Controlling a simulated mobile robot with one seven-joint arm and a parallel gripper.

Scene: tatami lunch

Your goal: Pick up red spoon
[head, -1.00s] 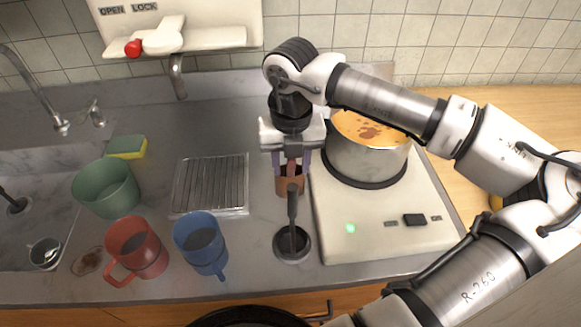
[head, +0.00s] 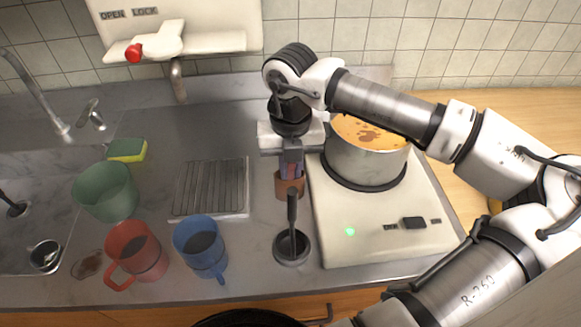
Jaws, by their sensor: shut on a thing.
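My gripper (head: 291,172) points down over a small brown holder (head: 290,190) on the counter, left of the stove. Its purple-grey fingers are close together, shut on a thin reddish handle, which I take to be the red spoon (head: 291,168). Only a sliver of the spoon shows between the fingers. Its lower part is hidden inside the holder, and the gripper body covers its top. The spoon appears to stand in the holder still.
A black ladle (head: 292,243) stands just in front of the holder. A pot of soup (head: 365,160) sits on the stove (head: 385,235) close to the right. A drain grate (head: 210,187), blue mug (head: 201,248), red mug (head: 137,252) and green bowl (head: 105,191) are to the left.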

